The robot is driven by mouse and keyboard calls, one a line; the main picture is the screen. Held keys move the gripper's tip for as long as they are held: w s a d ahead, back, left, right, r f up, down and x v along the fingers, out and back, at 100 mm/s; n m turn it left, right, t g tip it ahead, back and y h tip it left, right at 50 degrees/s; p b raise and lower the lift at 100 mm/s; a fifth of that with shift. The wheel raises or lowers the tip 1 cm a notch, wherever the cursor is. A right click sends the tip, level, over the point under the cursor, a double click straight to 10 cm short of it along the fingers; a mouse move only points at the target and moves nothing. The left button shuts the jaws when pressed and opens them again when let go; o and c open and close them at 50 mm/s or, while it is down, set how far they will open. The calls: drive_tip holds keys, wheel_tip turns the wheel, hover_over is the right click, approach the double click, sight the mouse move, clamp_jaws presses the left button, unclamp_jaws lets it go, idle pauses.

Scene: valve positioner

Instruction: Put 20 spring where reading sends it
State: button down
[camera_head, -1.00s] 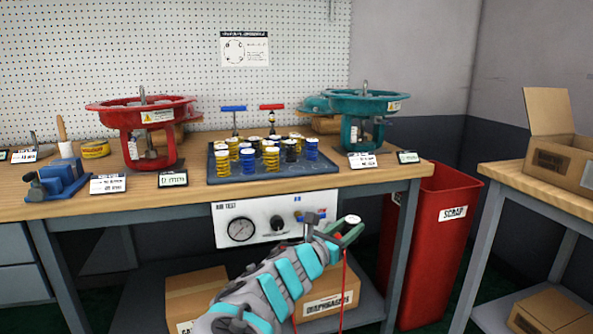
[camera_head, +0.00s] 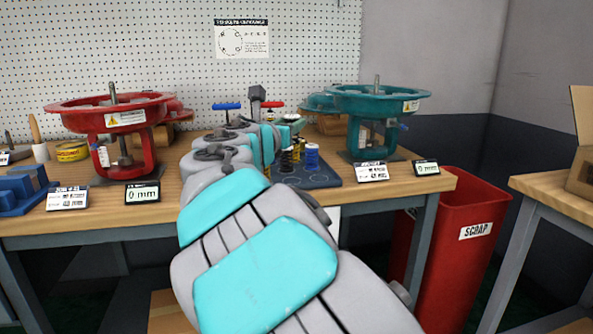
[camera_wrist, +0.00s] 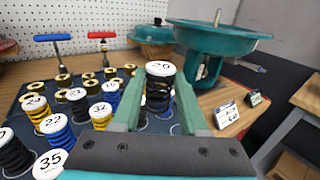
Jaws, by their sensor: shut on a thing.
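In the wrist view, my gripper (camera_wrist: 158,88) is shut on a dark spring with a white numbered cap, the 20 spring (camera_wrist: 160,72); its last digit is blurred. In the head view my arm hides the gripper and most of the tray. A red actuator (camera_head: 110,113) stands left, with a display (camera_head: 142,193) reading 0 mm. A teal actuator (camera_head: 375,101) stands right, with a display (camera_head: 426,168) that seems to read 0 mm.
Printed cards (camera_head: 67,197) and (camera_head: 372,171) stand by the actuators. A red scrap bin (camera_head: 465,235) stands right of the bench. Blue and red T-handles (camera_wrist: 53,38) stand behind the tray. A second table with a box (camera_head: 583,150) is at far right.

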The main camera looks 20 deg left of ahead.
wheel_tip(320, 180, down, 9)
drive_tip(key=shift+s+b, duration=0.1)
drive_tip(key=shift+b, duration=0.8)
drive_tip(key=c, duration=0.7)
unclamp_jaws()
drive_tip(key=shift+s, duration=0.1)
